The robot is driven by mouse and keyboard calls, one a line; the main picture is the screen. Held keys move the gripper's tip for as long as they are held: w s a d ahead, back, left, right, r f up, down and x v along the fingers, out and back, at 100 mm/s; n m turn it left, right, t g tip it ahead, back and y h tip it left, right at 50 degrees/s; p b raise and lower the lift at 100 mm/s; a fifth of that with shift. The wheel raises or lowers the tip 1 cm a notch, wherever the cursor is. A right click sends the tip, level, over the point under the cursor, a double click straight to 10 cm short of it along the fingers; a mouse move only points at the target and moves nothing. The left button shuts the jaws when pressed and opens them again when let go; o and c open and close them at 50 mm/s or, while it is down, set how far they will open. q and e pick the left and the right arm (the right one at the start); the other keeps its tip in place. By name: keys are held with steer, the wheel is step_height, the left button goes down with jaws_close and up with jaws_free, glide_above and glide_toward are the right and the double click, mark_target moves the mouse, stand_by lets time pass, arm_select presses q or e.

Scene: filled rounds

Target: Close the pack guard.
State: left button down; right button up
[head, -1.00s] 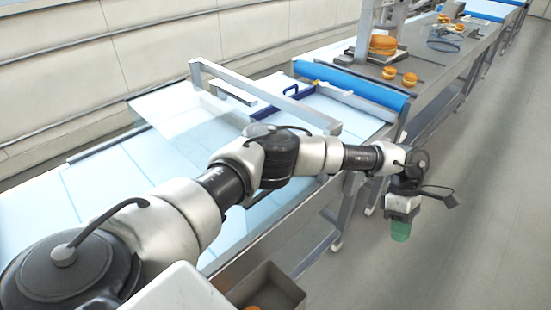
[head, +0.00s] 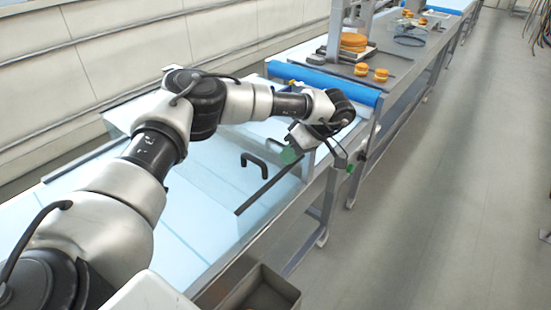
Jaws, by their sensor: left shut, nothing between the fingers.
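The pack guard (head: 212,178) is a clear panel over the pale blue belt of the near conveyor. Its dark edge bar (head: 262,193) runs along the near side of the belt, and a black handle (head: 254,158) stands on the panel. The guard looks lowered; I cannot tell whether its edge touches the conveyor frame. My left gripper (head: 289,155) is shut and empty, with its green fingertips at the far end of the edge bar; contact is unclear. My left arm hides the far part of the guard. My right gripper is out of view.
A blue roller (head: 322,84) crosses the belt's far end. Beyond it a grey table (head: 405,60) holds orange rounds (head: 354,42). A small green spot (head: 350,168) shows beside my wrist. A grey bin (head: 262,290) is at the bottom. The floor on the right is clear.

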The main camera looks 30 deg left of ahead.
mark_target(276, 174)
arm_select(q)
steer(key=s+p, duration=0.1)
steer(key=s+a, duration=0.1)
steer(key=s, duration=0.1)
steer(key=shift+f+p, duration=0.1)
steer(key=shift+p, duration=0.3)
steer(key=shift+s+a, duration=0.1)
steer(key=shift+s, duration=0.4)
steer(key=shift+f, duration=0.15)
